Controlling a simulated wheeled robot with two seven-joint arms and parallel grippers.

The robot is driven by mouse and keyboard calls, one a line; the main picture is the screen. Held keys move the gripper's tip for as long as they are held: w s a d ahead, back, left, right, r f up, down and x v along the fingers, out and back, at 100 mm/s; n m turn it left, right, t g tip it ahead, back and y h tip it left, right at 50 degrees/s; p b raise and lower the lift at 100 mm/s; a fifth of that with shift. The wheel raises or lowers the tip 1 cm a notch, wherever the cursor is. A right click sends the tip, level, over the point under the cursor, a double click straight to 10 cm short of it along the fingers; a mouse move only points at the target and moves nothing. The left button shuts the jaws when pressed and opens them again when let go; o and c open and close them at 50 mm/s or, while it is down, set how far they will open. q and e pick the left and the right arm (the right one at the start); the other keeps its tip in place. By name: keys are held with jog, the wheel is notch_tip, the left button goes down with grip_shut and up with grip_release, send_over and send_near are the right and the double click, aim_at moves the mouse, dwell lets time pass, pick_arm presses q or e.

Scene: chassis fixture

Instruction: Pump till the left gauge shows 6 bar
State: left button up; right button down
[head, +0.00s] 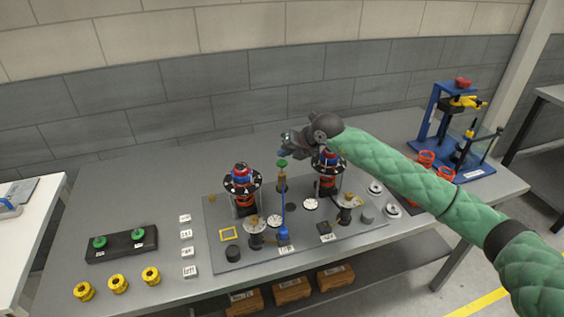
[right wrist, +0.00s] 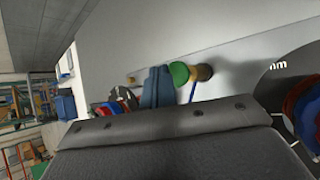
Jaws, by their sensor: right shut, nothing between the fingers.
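The pump has a green knob (head: 282,163) on a brass-coloured rod that stands upright on the grey fixture plate (head: 216,217). The green knob also shows in the right wrist view (right wrist: 180,73). My right gripper (head: 285,152) is shut and empty, just above the knob; in the right wrist view its fingers (right wrist: 155,88) are beside the knob, and I cannot tell whether they touch. Two small white round dials, a left one (head: 274,221) and a right one (head: 310,204), are on the plate; their readings are too small to make out. My left gripper is not in view.
Red, blue and black assemblies stand left (head: 242,185) and right (head: 325,180) of the pump. A black tray with green knobs (head: 121,244) and several yellow parts (head: 118,284) are at the left. A blue press frame (head: 430,125) stands at the far right.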

aim_at(285, 163)
jog(key=shift+r, duration=2.5)
